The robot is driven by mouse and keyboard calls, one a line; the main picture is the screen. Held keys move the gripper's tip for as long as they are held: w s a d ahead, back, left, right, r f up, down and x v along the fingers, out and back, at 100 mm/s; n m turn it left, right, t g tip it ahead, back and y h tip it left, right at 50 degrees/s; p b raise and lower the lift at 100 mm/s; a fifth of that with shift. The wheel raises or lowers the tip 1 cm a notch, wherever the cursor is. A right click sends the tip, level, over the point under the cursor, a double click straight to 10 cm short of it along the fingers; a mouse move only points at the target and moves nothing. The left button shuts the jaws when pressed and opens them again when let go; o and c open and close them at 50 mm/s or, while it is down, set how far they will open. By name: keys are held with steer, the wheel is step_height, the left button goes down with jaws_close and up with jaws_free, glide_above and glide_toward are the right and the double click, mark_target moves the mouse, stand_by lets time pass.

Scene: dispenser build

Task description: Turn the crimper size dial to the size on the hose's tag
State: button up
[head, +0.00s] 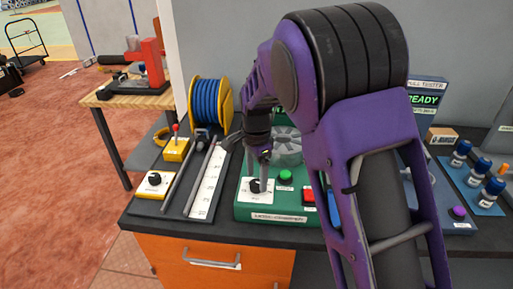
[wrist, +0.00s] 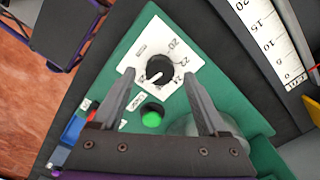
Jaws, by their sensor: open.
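The crimper (head: 300,212) is a green unit on the dark bench, with a white dial plate at its front left. The black size dial (head: 256,186) sits on that plate; it also shows in the wrist view (wrist: 161,68). Its white pointer faces lower left there, and printed numbers lie around the right side. My gripper (head: 262,166) is open above the dial; in the wrist view its fingers (wrist: 158,76) lie on either side of it, with nothing held. Contact cannot be told. Blue hose (head: 206,100) is wound on a yellow reel. I cannot make out a readable hose tag.
A green button (head: 285,176) and a red button (head: 308,195) are close to the dial. A white ruler (head: 206,182) lies left of the crimper, beside a yellow box with another black knob (head: 155,180). Blue-capped parts (head: 474,172) stand at right. My arm covers the middle right.

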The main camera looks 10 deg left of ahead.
mark_target(257, 182)
step_height(257, 182, up, 16)
stand_by(0.3)
steer(key=shift+f, duration=0.1)
